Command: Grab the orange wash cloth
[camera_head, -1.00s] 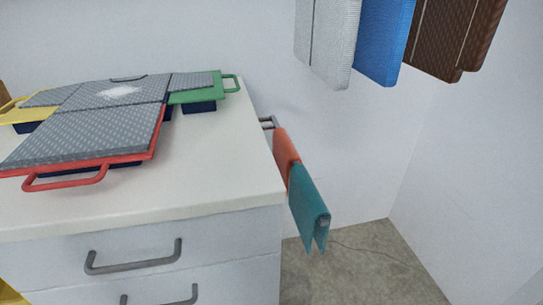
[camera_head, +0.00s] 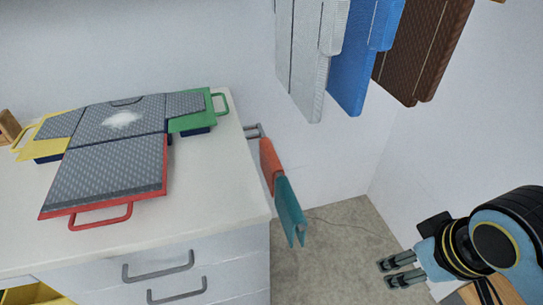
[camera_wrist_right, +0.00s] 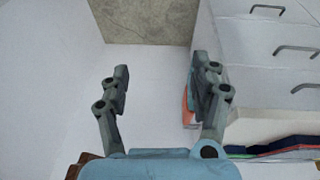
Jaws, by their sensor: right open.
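The orange wash cloth (camera_head: 269,158) hangs over a rail at the right side of the white cabinet, just behind a teal cloth (camera_head: 290,210) that partly hides it. In the right wrist view an orange edge (camera_wrist_right: 187,106) shows beside and partly behind one finger. My right gripper (camera_head: 397,272) is open and empty at the lower right, apart from both cloths. Its two spread fingers also show in the right wrist view (camera_wrist_right: 157,80). My left gripper is not in view.
The white cabinet (camera_head: 210,215) carries trays with red (camera_head: 115,217), green and yellow handles. White, blue (camera_head: 362,60) and brown (camera_head: 425,50) towels hang on the wall above. Grey floor (camera_head: 340,245) lies open between the cabinet and my right arm.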

